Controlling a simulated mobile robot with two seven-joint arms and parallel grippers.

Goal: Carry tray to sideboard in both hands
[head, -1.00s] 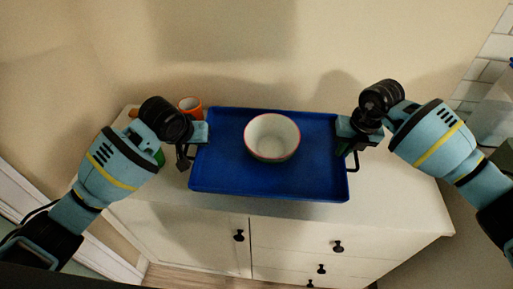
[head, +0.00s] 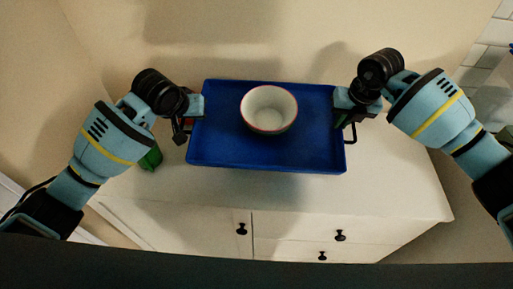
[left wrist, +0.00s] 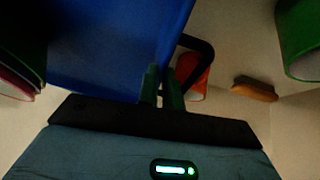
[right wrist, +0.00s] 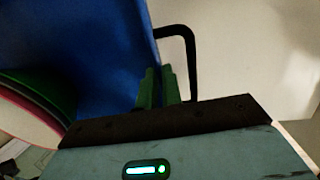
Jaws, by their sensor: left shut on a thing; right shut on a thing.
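The blue tray (head: 215,145) is level, over the white sideboard (head: 390,195), with a shadow below its front edge. The height of any gap under it is hard to tell. A white bowl with a red rim (head: 269,110) stands upright on the tray, a little above centre. My left gripper (head: 192,108) is shut on the tray's left handle; its fingers also show in the left wrist view (left wrist: 163,88). My right gripper (head: 345,104) is shut on the right handle; the black handle (right wrist: 188,60) shows beside its fingers in the right wrist view.
A green container (head: 151,158) stands on the sideboard beneath my left arm. The left wrist view shows an orange cup (left wrist: 192,82) close to the left handle, a brown item (left wrist: 254,90) and a green container (left wrist: 300,40). The sideboard's front and right top are clear.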

